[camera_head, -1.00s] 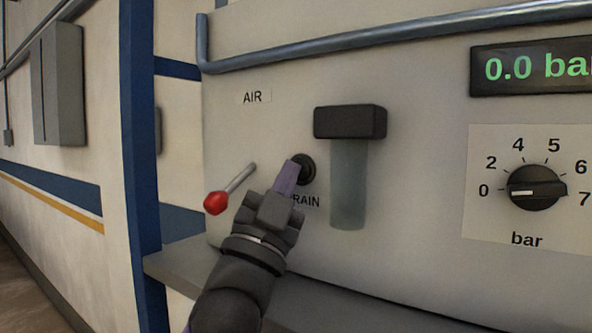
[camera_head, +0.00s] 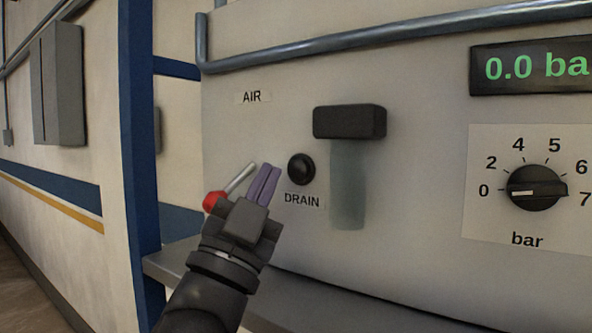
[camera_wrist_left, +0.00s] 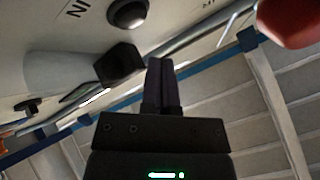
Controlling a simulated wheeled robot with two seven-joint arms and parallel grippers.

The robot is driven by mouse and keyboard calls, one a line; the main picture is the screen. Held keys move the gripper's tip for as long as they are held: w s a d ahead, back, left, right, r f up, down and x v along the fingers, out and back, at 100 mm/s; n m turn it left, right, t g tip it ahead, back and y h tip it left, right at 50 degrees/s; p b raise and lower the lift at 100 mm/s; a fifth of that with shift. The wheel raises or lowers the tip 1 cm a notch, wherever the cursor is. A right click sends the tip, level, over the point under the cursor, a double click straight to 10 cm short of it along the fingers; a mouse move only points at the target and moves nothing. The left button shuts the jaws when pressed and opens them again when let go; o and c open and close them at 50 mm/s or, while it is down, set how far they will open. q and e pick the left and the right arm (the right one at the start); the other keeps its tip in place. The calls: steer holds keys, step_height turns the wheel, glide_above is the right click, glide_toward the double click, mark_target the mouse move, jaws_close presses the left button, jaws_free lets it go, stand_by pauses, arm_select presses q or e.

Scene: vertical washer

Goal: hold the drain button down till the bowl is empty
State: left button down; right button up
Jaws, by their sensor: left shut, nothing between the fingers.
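The black round drain button (camera_head: 301,169) sits on the panel above the DRAIN label (camera_head: 302,200). It also shows in the left wrist view (camera_wrist_left: 127,12). The bowl (camera_head: 348,185) hangs under a black cap (camera_head: 349,121) to the right of the button. It looks evenly grey-green and translucent, and I see no clear liquid line in it. My left gripper (camera_head: 266,170) is shut and empty, left of the button and apart from it. In the left wrist view its fingers (camera_wrist_left: 161,62) are together. My right gripper is not in view.
A lever with a red knob (camera_head: 213,201) is close beside my left gripper on its left. A dial (camera_head: 535,188) points near 0 and the display (camera_head: 535,67) reads 0.0 bar. A ledge (camera_head: 330,300) runs below the panel. A pipe (camera_head: 400,35) runs above.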

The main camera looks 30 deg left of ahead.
arm_select(q)
steer(key=s+b, duration=0.2)
steer(key=s, duration=0.1)
steer(key=shift+b, duration=0.35)
steer(key=shift+h, duration=0.3)
stand_by(0.5)
